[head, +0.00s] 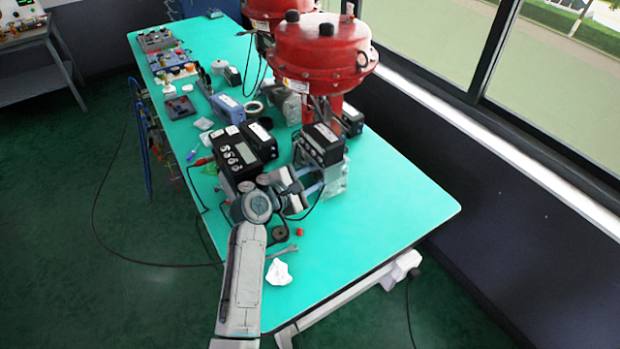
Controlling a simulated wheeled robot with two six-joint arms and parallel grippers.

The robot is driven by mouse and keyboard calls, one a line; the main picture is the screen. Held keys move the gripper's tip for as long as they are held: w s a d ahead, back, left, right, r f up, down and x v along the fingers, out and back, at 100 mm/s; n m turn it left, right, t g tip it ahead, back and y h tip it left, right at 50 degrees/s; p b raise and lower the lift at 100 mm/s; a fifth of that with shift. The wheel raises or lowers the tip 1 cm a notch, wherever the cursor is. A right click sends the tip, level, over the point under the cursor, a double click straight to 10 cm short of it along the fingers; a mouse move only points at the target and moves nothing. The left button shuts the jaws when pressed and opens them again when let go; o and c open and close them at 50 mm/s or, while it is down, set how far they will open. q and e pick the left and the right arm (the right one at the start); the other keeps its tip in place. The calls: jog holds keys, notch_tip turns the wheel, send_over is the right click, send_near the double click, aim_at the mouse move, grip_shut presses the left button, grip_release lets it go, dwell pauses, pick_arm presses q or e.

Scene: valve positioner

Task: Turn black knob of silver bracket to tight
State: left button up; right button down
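The silver bracket (336,181) stands on the green table under a black positioner box (320,146), below the front red actuator. My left gripper (315,180) reaches in from the left, with its two pale fingertips close to the bracket's left side. The fingers look apart, with a gap between them. The black knob of the bracket cannot be made out; the fingers or the box may hide it. Whether the fingertips touch the bracket cannot be told. My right gripper is not in view.
A red actuator (322,55) rises behind the bracket. A wrench (284,250), a small red cap (299,232) and a crumpled white cloth (278,272) lie near the front. The table's right part (405,205) is clear.

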pick_arm(q)
jog(key=b+v, duration=0.2)
jog(key=v, duration=0.9)
jog(key=shift+b, duration=0.4)
